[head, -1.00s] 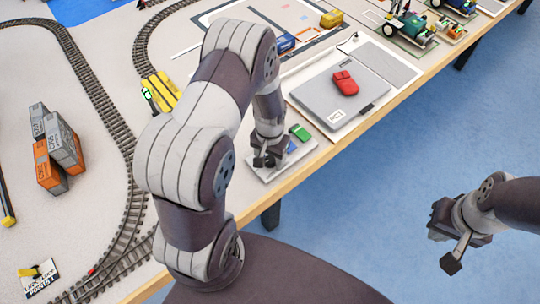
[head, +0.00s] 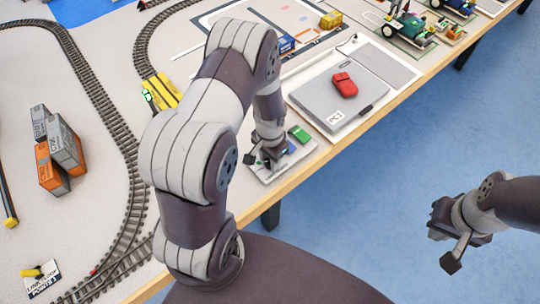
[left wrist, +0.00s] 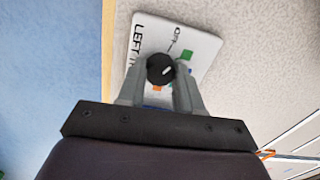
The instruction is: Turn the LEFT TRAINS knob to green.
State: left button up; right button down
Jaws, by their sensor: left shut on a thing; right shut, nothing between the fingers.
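The LEFT TRAINS panel (left wrist: 200,45) is a white plate with partly hidden lettering, an OFF mark and coloured patches; it also shows at the table edge in the head view (head: 259,175). Its round black knob (left wrist: 160,69) has a short white mark pointing up and right. A green patch (left wrist: 184,55) lies up and right of the knob, an orange patch (left wrist: 158,88) just below it. My left gripper (left wrist: 160,77) is shut on the knob, one finger each side; it shows over the panel in the head view (head: 268,160). My right gripper (head: 446,240) is shut and empty, off the table.
A green block (head: 300,134) sits just right of my left gripper. Beyond it are a grey laptop-like slab (head: 325,97) and a red object (head: 345,84). Track (head: 115,135) and containers (head: 55,160) lie left. Blue floor is clear around my right gripper.

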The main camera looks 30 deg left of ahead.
pick_arm(q)
jog(key=shift+m+p, duration=0.45)
jog(key=shift+m, duration=1.75)
jog(key=o, duration=1)
jog(key=shift+o, duration=0.2)
jog(key=shift+r, duration=0.15)
notch_tip(320, 180, up, 12)
jog(key=shift+r, duration=0.25)
